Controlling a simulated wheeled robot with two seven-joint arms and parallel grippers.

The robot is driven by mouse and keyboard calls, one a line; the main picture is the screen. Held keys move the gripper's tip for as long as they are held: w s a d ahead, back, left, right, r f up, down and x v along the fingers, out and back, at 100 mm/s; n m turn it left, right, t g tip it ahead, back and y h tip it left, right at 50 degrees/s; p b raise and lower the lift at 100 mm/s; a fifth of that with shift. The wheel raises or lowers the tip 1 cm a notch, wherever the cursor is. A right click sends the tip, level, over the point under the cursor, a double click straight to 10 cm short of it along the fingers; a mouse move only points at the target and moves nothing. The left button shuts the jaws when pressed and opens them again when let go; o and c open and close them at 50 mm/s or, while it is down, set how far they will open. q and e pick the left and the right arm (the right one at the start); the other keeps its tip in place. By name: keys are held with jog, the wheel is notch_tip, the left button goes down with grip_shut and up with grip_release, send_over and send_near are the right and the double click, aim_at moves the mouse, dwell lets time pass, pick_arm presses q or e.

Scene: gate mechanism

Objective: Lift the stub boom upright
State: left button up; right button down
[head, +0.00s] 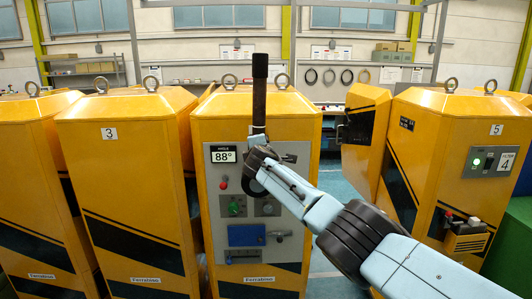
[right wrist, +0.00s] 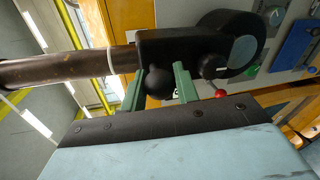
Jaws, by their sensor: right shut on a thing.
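The stub boom (head: 259,95) is a dark round bar with a pale ring near its foot. It stands almost straight up from the panel of the middle yellow cabinet. The angle display (head: 223,157) reads 88°. In the right wrist view the boom (right wrist: 65,68) runs to the left from a black pivot block (right wrist: 185,48). My right gripper (right wrist: 160,88) has its green fingers on either side of a black ball knob (right wrist: 157,80) on that block, shut on it. In the head view my right arm hides part of the pivot. My left gripper is not in view.
The cabinet's grey panel carries a green knob (head: 234,206), a red knob (head: 223,183) and a blue plate (head: 246,235) below the pivot. Other yellow cabinets (head: 120,180) stand at both sides. The air around the boom's top is clear.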

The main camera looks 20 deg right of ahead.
jog(key=shift+a+r, duration=0.3)
jog(key=shift+a, duration=0.05)
jog(key=c, duration=1.1)
grip_release()
jog(key=shift+w+f, duration=0.1)
jog(key=shift+f, duration=0.1)
jog(key=shift+v, duration=6.75)
jog(key=shift+w, duration=0.1)
